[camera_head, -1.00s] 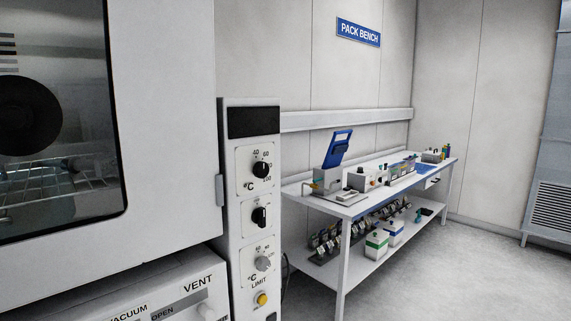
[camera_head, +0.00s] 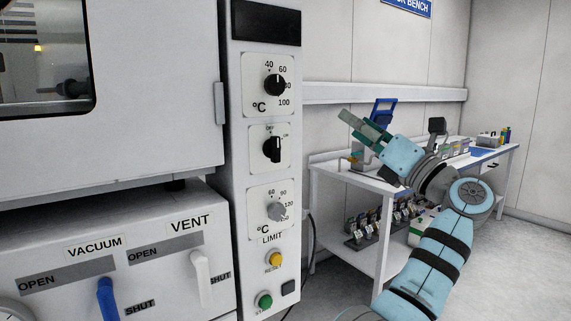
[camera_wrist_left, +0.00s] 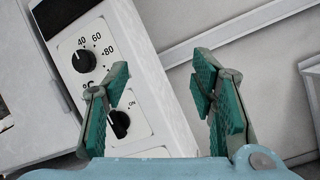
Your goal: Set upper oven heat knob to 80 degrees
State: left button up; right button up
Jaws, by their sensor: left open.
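The upper heat knob (camera_head: 274,85) is black, on a white dial plate high on the narrow control panel (camera_head: 240,180). Its setting is too small to read surely. In the left wrist view the same knob (camera_wrist_left: 84,61) shows beside the marks 40, 60 and 80. My left gripper (camera_head: 352,124) is open and empty, to the right of the panel in the head view and apart from the knob. In the left wrist view its teal-padded fingers (camera_wrist_left: 160,80) are spread, with the knob up and left of them. My right gripper is not in view.
Below sit a black ON switch knob (camera_head: 273,149), a grey limit knob (camera_head: 277,211), a yellow reset button (camera_head: 275,259) and a green button (camera_head: 265,301). The oven door (camera_head: 160,110) and vent handle (camera_head: 201,278) are left. A bench (camera_head: 350,176) stands behind my arm.

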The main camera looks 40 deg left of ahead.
pick_arm(q)
jog(key=s+d+r+n+g+h+b, duration=0.25)
jog(key=s+r+n, duration=0.45)
jog(key=s, duration=0.5)
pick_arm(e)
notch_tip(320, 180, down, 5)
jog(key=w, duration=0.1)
pick_arm(q)
jog(key=t+h+p, duration=0.1)
jog(key=h+p, duration=0.1)
jog(key=p, duration=1.7)
send_near(277, 83)
jog(key=a+r, duration=0.1)
jog(key=a, duration=0.2)
jog(key=shift+n, duration=0.4)
jog(key=x, duration=0.4)
jog(key=w+f+x, duration=0.1)
jog(key=x, duration=0.1)
jog(key=shift+a+f, duration=0.1)
jog(key=shift+a, duration=0.05)
jog(key=shift+c, duration=0.5)
jog(key=c, duration=1)
jog(key=shift+c, duration=0.2)
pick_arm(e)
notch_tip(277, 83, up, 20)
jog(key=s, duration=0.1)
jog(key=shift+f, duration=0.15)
